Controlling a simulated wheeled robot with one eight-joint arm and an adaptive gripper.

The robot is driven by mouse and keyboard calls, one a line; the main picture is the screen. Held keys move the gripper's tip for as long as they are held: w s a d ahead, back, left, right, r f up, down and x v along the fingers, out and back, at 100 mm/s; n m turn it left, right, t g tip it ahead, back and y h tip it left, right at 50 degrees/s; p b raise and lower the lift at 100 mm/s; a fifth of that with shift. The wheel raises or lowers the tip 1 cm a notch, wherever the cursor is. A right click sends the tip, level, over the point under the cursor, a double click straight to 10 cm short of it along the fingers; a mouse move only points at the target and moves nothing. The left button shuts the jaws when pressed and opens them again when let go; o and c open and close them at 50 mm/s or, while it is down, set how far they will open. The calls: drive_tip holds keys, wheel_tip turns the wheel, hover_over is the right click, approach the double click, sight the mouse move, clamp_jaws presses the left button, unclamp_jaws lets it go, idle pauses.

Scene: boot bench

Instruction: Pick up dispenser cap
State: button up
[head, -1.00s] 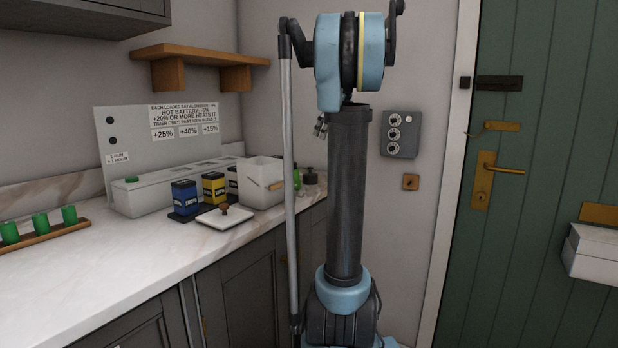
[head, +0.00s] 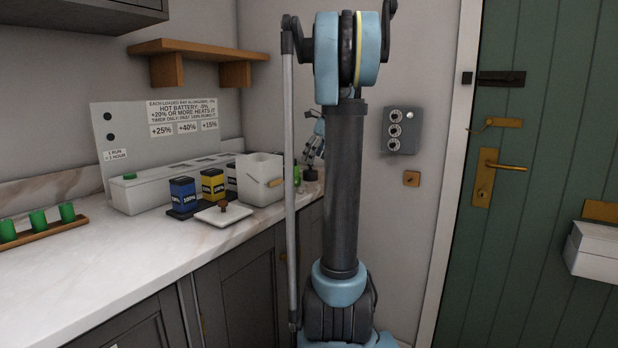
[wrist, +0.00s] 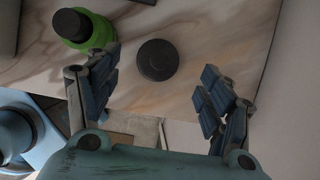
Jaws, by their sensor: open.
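A round dark cap (wrist: 157,60) with a small raised knob shows from above in the wrist view, on the marbled counter. I take it for the dispenser cap; whether it sits on something below is hard to tell. In the head view a small dark shape (head: 310,174) sits at the far end of the counter, partly behind my arm. My gripper (wrist: 157,72) is open and empty, its two fingers apart on either side of the cap in the picture, with no contact visible. In the head view my gripper (head: 315,150) is just above that dark shape.
A green bottle with a dark top (wrist: 75,28) stands close to the left finger. A wall (wrist: 290,90) is on the right. A white bin (head: 261,180), a blue battery (head: 183,195), a yellow battery (head: 213,185) and a white lid (head: 222,215) stand farther left on the counter.

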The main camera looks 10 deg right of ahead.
sight(310, 166)
drive_tip(key=shift+x, duration=2.65)
drive_tip(key=shift+w+a+r, duration=0.1)
drive_tip(key=shift+a, duration=0.05)
drive_tip(key=shift+c, duration=0.4)
drive_tip(key=c, duration=0.6)
